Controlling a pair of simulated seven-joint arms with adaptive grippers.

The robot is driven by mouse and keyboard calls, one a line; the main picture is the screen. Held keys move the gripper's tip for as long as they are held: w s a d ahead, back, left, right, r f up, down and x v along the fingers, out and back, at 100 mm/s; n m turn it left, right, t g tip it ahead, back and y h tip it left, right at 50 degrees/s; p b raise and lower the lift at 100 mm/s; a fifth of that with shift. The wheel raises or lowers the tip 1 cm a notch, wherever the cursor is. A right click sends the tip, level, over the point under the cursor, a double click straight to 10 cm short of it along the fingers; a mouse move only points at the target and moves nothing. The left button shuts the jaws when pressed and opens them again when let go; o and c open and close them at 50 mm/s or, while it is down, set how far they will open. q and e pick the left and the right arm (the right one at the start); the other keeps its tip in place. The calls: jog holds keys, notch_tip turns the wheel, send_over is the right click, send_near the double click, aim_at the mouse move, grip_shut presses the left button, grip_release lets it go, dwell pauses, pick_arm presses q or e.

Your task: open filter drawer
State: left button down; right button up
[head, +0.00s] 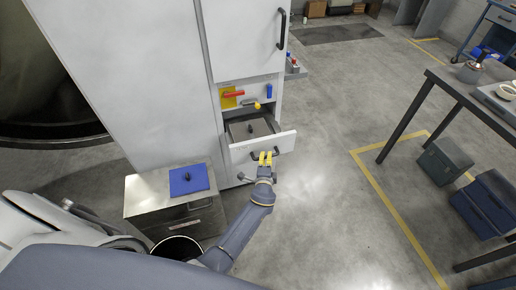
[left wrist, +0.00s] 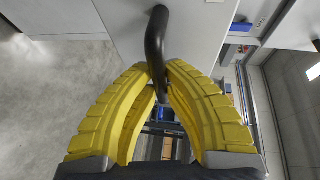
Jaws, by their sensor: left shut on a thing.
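The filter drawer (head: 284,143) in the tall white cabinet is pulled partly out, and a dark grey flat piece with a small black knob (head: 248,127) lies inside it. My left gripper (head: 265,157) has yellow fingers and is at the front of this drawer, shut on its dark bar handle (left wrist: 156,40). In the left wrist view the yellow fingertips (left wrist: 160,75) close around the handle's lower part. The fingers hide part of the handle in the head view. My right gripper is in neither view.
Above the drawer is an open shelf with a yellow sheet (head: 228,98), a red item (head: 234,93) and a blue item (head: 269,90). A metal cabinet (head: 160,199) with a blue pad (head: 188,179) stands left.

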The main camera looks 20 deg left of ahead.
pick_arm(q)
jog(key=shift+s+d, duration=1)
jog(key=shift+d, duration=0.05)
jog(key=c, duration=1.4)
grip_release()
jog(key=shift+a, duration=0.1)
jog(key=shift+s, duration=0.1)
jog(key=v, duration=1.1)
jog(key=shift+s, duration=0.4)
jog(key=shift+r, duration=0.1)
